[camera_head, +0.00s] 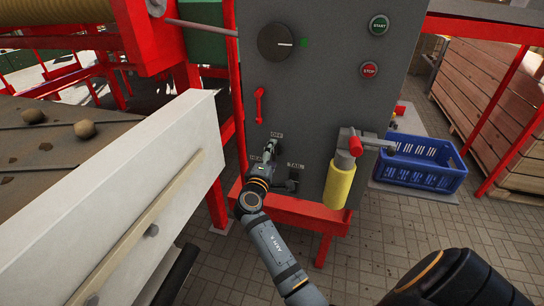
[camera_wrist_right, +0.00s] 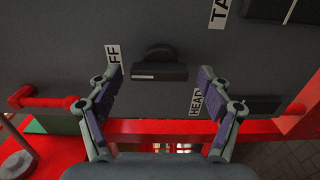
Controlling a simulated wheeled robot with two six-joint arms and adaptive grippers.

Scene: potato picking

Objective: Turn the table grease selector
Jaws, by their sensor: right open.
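The grease selector is a black knob (camera_wrist_right: 160,72) with a white mark at its left end in the right wrist view. Labels OFF (camera_wrist_right: 112,62), HEAD (camera_wrist_right: 196,102) and TAIL (camera_wrist_right: 218,12) surround it. My right gripper (camera_wrist_right: 158,84) is open, with one finger on each side of the knob and a visible gap to both. In the head view my right gripper (camera_head: 268,152) is at the lower part of the grey panel (camera_head: 320,100) and mostly hides the knob. The OFF label (camera_head: 276,134) shows just above it. My left gripper is not in view.
The panel also carries a black dial (camera_head: 275,42), a red lever (camera_head: 260,104), START (camera_head: 379,25) and STOP (camera_head: 369,70) buttons. A yellow cylinder (camera_head: 339,184) with a red handle stands close at right. A white beam (camera_head: 120,180) is at left, a blue crate (camera_head: 420,165) at right.

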